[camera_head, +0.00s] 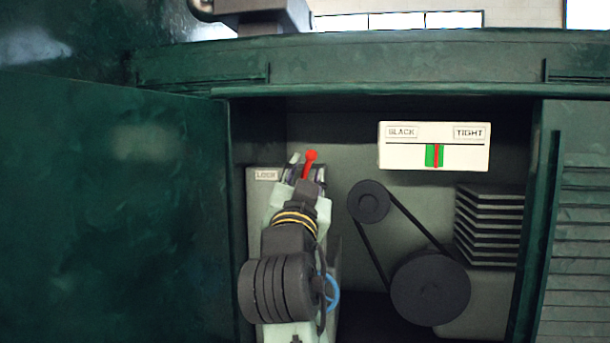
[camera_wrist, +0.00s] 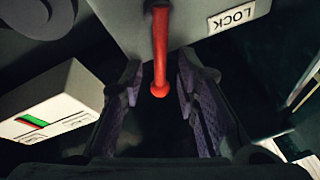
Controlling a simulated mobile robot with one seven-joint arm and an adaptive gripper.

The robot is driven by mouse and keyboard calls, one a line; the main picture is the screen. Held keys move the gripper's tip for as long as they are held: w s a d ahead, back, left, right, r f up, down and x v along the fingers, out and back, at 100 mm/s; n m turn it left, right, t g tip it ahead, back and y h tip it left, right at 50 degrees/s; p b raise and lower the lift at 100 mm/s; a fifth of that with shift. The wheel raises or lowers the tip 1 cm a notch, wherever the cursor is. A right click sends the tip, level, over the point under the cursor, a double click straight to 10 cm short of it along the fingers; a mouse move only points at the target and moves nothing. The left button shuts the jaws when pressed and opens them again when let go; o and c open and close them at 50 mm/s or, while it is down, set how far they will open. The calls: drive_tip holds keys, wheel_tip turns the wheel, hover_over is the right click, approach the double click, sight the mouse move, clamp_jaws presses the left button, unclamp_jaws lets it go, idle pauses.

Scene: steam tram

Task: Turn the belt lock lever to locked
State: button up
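The red lock lever (camera_head: 311,160) stands up with its round knob at the top, just beyond my gripper in the head view. It also shows in the wrist view (camera_wrist: 160,50), its knob pointing down between the two fingers. A plate marked LOCK (camera_head: 267,175) is left of the lever on a grey box; the plate shows in the wrist view (camera_wrist: 232,17) too. My gripper (camera_head: 303,168) is open, with a finger on each side of the lever and a gap visible on both sides. My arm hides the lower part of the lever in the head view.
A gauge marked SLACK and TIGHT (camera_head: 434,160) has its red pointer in the green band. Two dark pulleys joined by a belt (camera_head: 372,250) are at right. A green door (camera_head: 110,200) stands open at left. The cabinet frame (camera_head: 400,68) crosses above the opening.

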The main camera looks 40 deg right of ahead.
clamp_jaws()
idle(0.6)
